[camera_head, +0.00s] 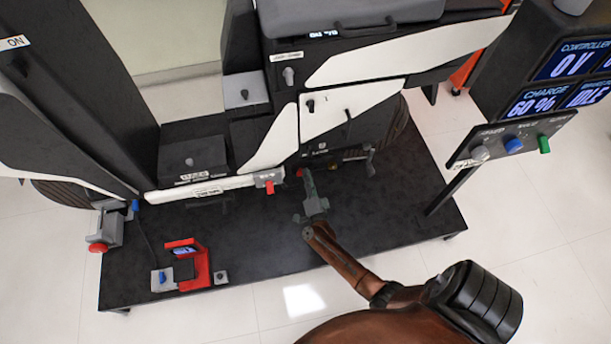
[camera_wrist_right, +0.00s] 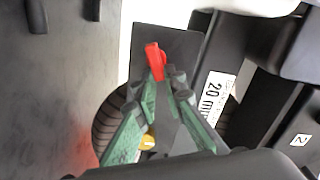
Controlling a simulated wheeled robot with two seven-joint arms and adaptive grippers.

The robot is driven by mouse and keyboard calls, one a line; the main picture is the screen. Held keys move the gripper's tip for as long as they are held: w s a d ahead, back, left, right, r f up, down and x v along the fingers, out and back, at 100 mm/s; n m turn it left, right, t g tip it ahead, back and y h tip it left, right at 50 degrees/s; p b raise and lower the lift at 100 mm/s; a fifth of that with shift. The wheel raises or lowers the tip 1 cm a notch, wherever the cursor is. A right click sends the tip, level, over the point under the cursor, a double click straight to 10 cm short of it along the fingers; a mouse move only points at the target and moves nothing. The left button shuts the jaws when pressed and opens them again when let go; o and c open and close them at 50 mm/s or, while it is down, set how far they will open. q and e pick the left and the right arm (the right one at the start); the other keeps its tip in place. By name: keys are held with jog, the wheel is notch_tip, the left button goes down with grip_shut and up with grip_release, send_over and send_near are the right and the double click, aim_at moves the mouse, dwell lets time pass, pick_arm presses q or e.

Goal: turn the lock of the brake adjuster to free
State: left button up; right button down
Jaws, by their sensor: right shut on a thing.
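A small red lever (camera_wrist_right: 156,62) stands up in the right wrist view, at the tips of my green fingers. I take it for the lock of the brake adjuster. My right gripper (camera_wrist_right: 168,84) is shut on its lower end, which the fingers partly hide. In the head view my right gripper (camera_head: 304,174) reaches in from below to the under edge of the chassis, and a bit of red shows at its tips. A yellow knob (camera_wrist_right: 147,142) sits between and behind the fingers. I cannot read a lock position. My left gripper is not in view.
A white label (camera_wrist_right: 215,95) beginning "20 m" is beside the lever. A tyre (camera_wrist_right: 108,130) lies behind the fingers. A grey block with a red tab (camera_head: 269,187) is left of my right gripper. A red bracket (camera_head: 201,265) stands on the black platform (camera_head: 270,250), whose front is mostly clear.

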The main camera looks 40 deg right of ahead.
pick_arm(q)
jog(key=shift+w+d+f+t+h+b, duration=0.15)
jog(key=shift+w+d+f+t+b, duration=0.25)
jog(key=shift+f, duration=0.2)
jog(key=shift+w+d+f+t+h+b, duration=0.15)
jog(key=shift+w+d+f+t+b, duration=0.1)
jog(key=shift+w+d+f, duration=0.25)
pick_arm(e)
jog(key=shift+s+f+m, duration=0.1)
jog(key=shift+f+m, duration=0.2)
jog(key=shift+m, duration=0.9)
jog(key=shift+s+f+m, duration=0.1)
jog(key=shift+f+m, duration=0.15)
jog(key=shift+m, duration=0.95)
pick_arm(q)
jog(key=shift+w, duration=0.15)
pick_arm(e)
jog(key=c, duration=2)
grip_release()
jog(key=shift+w, duration=0.1)
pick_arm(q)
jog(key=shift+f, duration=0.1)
pick_arm(e)
jog(key=v, duration=1.2)
